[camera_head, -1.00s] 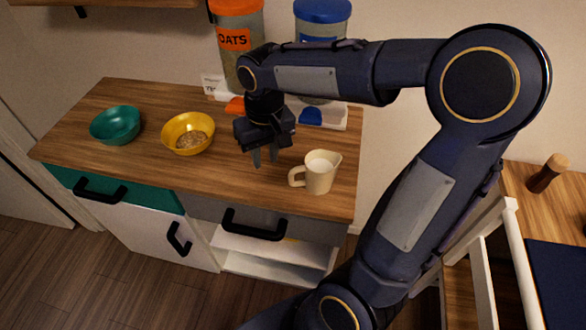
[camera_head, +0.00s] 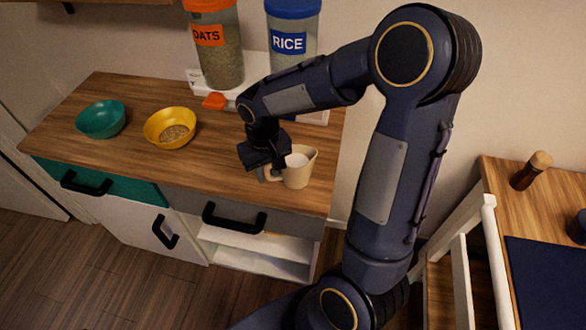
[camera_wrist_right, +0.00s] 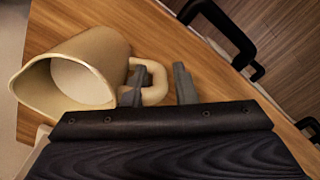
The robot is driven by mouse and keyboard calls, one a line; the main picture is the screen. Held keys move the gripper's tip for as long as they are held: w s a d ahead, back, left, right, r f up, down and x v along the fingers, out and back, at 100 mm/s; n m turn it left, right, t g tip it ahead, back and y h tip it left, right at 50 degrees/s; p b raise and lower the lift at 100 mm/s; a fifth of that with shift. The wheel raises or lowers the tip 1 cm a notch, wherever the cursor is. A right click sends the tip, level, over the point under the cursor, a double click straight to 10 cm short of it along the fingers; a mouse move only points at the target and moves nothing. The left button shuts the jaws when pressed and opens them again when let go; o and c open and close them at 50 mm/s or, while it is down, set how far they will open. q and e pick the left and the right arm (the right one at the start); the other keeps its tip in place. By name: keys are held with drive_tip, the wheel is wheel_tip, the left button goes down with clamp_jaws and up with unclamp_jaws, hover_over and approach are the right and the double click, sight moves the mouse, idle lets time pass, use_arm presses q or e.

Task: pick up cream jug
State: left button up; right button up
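The cream jug (camera_head: 298,174) is beige with a pale inside. It stands upright on the wooden counter (camera_head: 225,172) near its right end, handle toward the left. My right gripper (camera_head: 266,170) is at the handle, pointing down. In the right wrist view, the jug (camera_wrist_right: 98,58) is at upper left. The fingers of my right gripper (camera_wrist_right: 158,84) are apart, on either side of the handle's outer bar. One finger appears inside the loop, the other outside with a gap to the handle. My left gripper is not in view.
A yellow bowl (camera_head: 160,137) with grainy contents and a teal bowl (camera_head: 101,119) stand to the left. The oats container (camera_head: 219,60) and rice container (camera_head: 291,35) are at the back. Black drawer handles (camera_head: 233,222) stick out from the cabinet front.

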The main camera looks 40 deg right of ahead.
clamp_jaws()
drive_tip(key=shift+r, duration=0.2)
